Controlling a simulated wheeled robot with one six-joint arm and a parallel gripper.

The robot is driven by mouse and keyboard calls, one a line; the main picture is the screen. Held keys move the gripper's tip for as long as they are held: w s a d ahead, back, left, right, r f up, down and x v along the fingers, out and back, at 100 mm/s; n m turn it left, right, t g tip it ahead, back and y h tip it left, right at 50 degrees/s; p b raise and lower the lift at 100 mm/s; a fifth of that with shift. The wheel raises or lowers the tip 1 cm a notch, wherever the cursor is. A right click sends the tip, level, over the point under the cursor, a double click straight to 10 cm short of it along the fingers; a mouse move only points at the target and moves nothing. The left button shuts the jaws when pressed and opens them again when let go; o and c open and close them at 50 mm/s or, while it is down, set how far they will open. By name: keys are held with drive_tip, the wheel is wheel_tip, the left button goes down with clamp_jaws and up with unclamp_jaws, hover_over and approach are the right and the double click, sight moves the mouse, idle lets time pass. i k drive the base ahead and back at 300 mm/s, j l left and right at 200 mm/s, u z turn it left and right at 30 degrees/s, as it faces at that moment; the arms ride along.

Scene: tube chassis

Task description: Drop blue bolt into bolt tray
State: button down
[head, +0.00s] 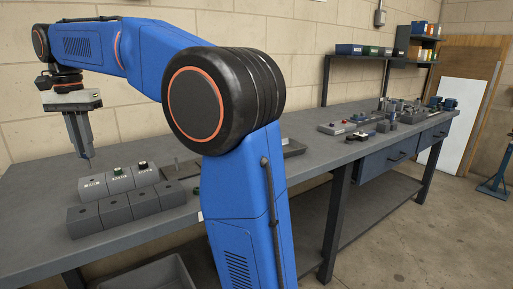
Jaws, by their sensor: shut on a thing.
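My gripper (90,154) hangs from my blue arm at the left, pointing down above the bench. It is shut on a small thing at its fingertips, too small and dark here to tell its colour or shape. No blue bolt can be clearly made out. I cannot tell which thing is the bolt tray.
The dark grey bench (35,222) runs along the block wall, clear at the front left. A shallow grey piece (293,147) is partly hidden behind my arm. Farther right are several fixtures and tools (388,118). A grey bin (150,277) sits below the bench.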

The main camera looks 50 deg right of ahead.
sight(281, 149)
drive_tip(key=z, duration=1.5)
